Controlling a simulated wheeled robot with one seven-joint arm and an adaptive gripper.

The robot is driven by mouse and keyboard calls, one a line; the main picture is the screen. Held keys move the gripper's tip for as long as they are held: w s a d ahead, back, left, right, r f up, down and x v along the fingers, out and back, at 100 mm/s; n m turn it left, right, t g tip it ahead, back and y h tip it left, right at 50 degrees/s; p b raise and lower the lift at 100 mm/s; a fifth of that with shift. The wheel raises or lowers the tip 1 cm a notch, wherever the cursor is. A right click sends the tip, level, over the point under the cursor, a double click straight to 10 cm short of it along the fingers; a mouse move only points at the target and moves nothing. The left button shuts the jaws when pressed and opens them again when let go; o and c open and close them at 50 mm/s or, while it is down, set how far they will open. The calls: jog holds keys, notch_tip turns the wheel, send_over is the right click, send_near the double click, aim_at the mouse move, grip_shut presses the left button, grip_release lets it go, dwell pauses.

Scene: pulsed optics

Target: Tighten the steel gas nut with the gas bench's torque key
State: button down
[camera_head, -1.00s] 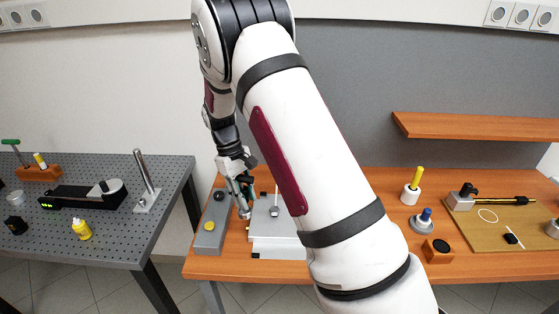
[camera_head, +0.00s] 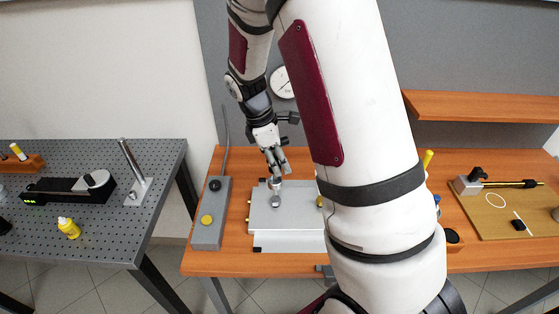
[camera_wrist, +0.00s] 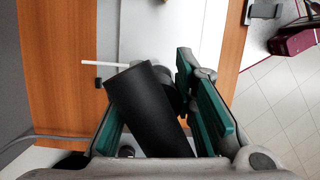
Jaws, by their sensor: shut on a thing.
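My gripper (camera_head: 273,160) is over the pale metal plate (camera_head: 288,240) on the wooden bench. In the wrist view my gripper (camera_wrist: 165,115) is shut on a black cylindrical handle (camera_wrist: 145,105), which sits tilted between the green finger pads. I take this to be the torque key. A small steel end (camera_head: 275,184) shows just below the fingertips in the head view. A round steel piece (camera_head: 276,202), probably the gas nut, is on the plate right below it. I cannot tell whether the two touch. The wrist view does not show the nut clearly.
A grey control box (camera_head: 208,235) with a yellow button stands left of the plate. A brass fitting (camera_head: 320,201) is at the plate's right, beside my arm. A gauge (camera_head: 284,82) is on the wall behind. The perforated bench (camera_head: 95,225) at left is separate.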

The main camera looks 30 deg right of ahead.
notch_tip(320, 180, down, 4)
jog(key=shift+f+b, duration=0.25)
jog(key=shift+b, duration=0.25)
dwell(0.5)
jog(key=n+p, duration=0.1)
jog(key=n+t+p, duration=0.1)
jog(key=n, duration=0.1)
jog(key=n+p, duration=0.1)
jog(key=n, duration=0.1)
jog(key=shift+s+r+t+h, duration=0.1)
jog(key=shift+r+t+h, duration=0.15)
jog(key=shift+t+h, duration=0.05)
jog(key=n+p, duration=0.1)
jog(key=n, duration=0.1)
jog(key=shift+n+t, duration=0.3)
jog(key=shift+w+d+f+n+t+p, duration=0.15)
jog(key=shift+w+n+t+p, duration=0.25)
jog(key=shift+n, duration=0.8)
jog(key=shift+w+f, duration=0.1)
jog(key=shift+w, duration=0.2)
jog(key=shift+f, duration=0.1)
jog(key=shift+f, duration=0.45)
